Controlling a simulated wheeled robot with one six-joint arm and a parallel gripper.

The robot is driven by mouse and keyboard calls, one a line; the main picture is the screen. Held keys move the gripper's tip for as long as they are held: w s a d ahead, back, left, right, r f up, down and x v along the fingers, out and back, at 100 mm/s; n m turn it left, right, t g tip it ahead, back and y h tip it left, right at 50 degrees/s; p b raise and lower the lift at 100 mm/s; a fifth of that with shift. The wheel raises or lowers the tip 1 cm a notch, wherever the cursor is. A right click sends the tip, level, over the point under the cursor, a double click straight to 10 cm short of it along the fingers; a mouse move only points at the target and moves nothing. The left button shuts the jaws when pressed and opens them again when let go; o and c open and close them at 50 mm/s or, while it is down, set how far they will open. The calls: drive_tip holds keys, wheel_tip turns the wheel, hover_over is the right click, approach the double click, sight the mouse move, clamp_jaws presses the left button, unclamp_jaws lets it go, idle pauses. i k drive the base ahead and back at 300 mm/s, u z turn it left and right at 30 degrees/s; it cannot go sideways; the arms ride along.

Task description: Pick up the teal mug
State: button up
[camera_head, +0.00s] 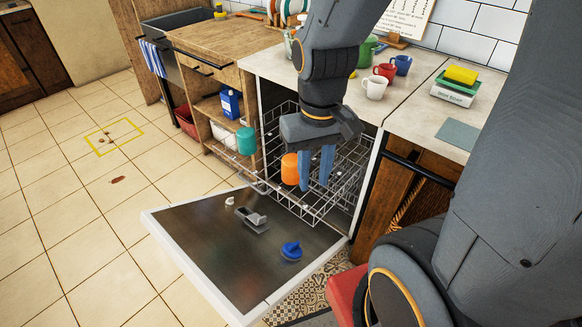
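The teal mug (247,140) is at the left side of the dishwasher's wire rack, looking like a plain cylinder. An orange mug (290,169) is to its right and nearer, at the rack's front. My gripper (316,184) points down over the rack, to the right of both mugs. Its two blue fingers stand apart with a narrow gap and nothing visible between them. The left finger appears close beside the orange mug; I cannot tell whether they touch. The teal mug is clear of my gripper.
The open dishwasher door (185,240) holds a blue object (291,250) and a grey piece (251,219). Red (385,71), white (375,88) and blue mugs (401,65) stand on the counter behind. A wooden shelf unit (208,108) adjoins the rack's left.

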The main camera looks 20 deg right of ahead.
sight(246, 141)
drive_tip(key=k, duration=0.5)
drive_tip(key=u, duration=1.1)
drive_tip(key=i, duration=0.6)
drive_tip(key=z, duration=0.85)
drive_tip(key=i, duration=0.5)
